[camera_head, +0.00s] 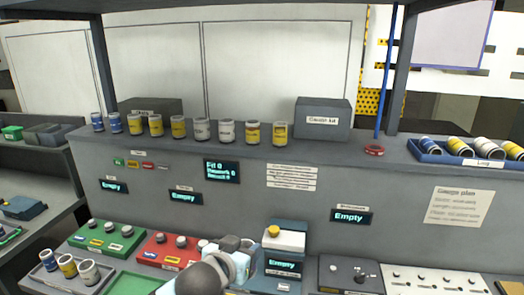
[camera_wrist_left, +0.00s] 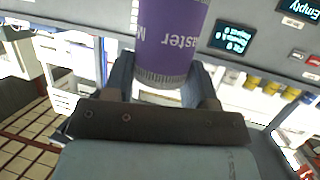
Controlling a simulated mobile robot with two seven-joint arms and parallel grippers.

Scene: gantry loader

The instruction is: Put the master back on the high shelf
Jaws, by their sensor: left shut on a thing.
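The master (camera_wrist_left: 172,38) is a purple cylinder with a grey knurled end and the word "Master", upside down in the left wrist view. My left gripper (camera_wrist_left: 163,80) is shut on it, with a finger on either side. In the head view my left gripper (camera_head: 232,246) is over the front bench, between the red tray and the small Empty display unit; I cannot make out the master there. The high shelf (camera_head: 315,151) runs across the back above the bench, with a row of cans on it. My right gripper is not in view.
Several blue, yellow and white cans (camera_head: 202,129) line the shelf. A Gauge kit box (camera_head: 322,118) and a blue Long tray (camera_head: 430,157) stand farther right, with a blue post (camera_head: 386,75) between them. Green (camera_head: 107,240) and red (camera_head: 168,249) trays lie on the bench.

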